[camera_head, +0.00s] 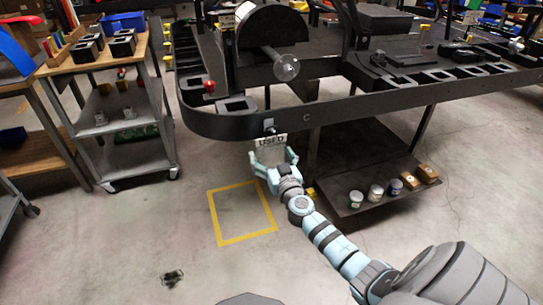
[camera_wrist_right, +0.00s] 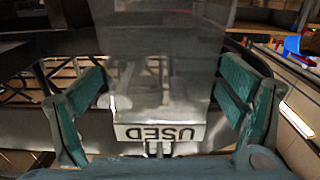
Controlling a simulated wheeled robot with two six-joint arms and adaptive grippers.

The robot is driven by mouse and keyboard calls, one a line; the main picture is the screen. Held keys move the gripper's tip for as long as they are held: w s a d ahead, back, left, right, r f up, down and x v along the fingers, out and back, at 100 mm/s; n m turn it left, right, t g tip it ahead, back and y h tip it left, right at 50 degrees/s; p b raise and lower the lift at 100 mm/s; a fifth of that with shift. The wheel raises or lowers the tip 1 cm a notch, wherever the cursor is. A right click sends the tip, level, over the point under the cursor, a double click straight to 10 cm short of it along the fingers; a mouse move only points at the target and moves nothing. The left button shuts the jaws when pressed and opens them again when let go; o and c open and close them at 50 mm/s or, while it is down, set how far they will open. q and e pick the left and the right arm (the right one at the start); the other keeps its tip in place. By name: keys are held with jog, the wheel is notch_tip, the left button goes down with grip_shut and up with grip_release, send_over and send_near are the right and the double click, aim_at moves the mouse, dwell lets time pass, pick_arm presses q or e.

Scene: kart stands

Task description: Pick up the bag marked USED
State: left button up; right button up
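The bag marked USED (camera_head: 271,141) is a clear, greyish bag with a white label. My right gripper (camera_head: 275,158) reaches up to the bag from below. Its two green fingers are spread, one on each side of the bag, and I see no clear grip on it. Whether a finger touches the bag's edge I cannot tell. My left gripper is not in view.
The dark kart rail (camera_head: 390,101) runs just behind the bag. A low shelf (camera_head: 345,208) with several jars and boxes is to the right. A grey cart (camera_head: 137,160) stands at the left. The floor around the yellow square (camera_head: 246,236) is mostly clear.

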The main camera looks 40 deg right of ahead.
jog(key=c, duration=0.5)
jog(key=shift+r, duration=0.1)
